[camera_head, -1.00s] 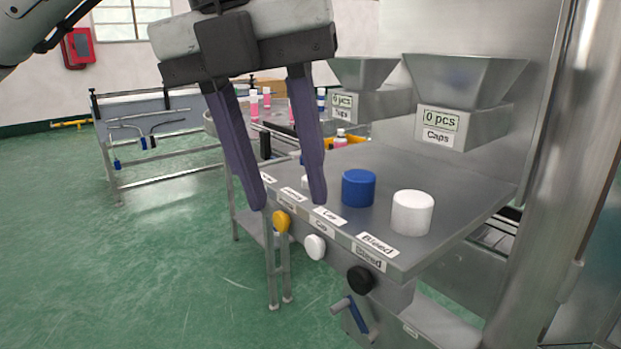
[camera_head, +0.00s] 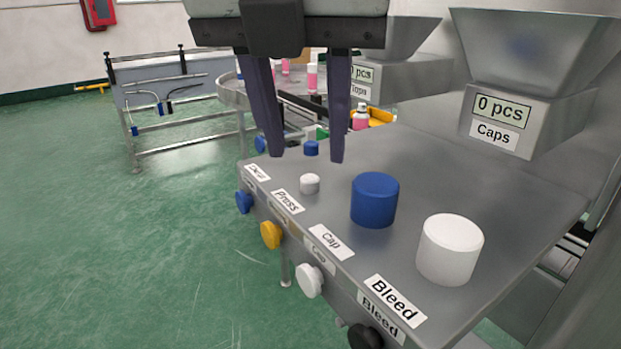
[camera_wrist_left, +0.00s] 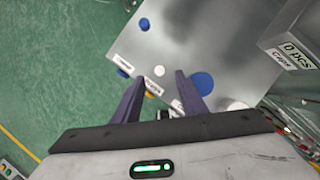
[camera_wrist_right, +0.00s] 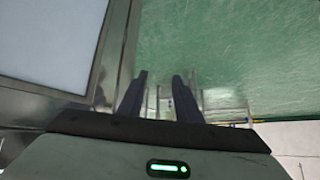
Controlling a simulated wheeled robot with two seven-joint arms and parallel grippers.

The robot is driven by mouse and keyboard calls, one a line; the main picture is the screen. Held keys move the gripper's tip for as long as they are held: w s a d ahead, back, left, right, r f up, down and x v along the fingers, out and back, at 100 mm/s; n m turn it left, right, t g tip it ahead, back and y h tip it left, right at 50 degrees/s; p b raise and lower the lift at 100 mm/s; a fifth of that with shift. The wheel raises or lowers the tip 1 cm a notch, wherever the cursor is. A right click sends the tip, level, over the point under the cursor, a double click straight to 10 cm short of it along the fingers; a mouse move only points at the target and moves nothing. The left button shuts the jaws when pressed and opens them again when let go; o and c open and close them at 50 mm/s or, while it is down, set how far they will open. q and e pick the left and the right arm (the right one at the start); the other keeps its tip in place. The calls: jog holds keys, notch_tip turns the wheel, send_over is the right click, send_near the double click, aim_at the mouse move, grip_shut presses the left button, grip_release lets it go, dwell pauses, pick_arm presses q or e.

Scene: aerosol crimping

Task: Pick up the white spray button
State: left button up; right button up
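The white spray button (camera_head: 310,184) is a small white piece standing on the grey metal table by the Press label. In the left wrist view the button (camera_wrist_left: 159,71) shows between the fingertips. My left gripper (camera_head: 307,158) is open and empty. In the head view its two dark fingers point down above the table, and the button appears just below the gap between them. The left gripper (camera_wrist_left: 160,77) also shows in its own wrist view. My right gripper (camera_wrist_right: 160,76) is open and empty above the green floor, away from the table; it is not in the head view.
A small blue button (camera_head: 311,148) stands behind the white one. A large blue cap (camera_head: 374,200) and a large white cap (camera_head: 450,249) stand to the right. The Caps hopper (camera_head: 525,80) rises at the table's back. Coloured knobs (camera_head: 271,235) line the front edge.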

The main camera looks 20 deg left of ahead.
aim_at(311, 187)
pick_arm(q)
jog(key=x, duration=0.4)
jog(key=shift+w+f, duration=0.1)
jog(key=shift+f, duration=0.25)
jog(key=shift+c, duration=0.2)
grip_shut()
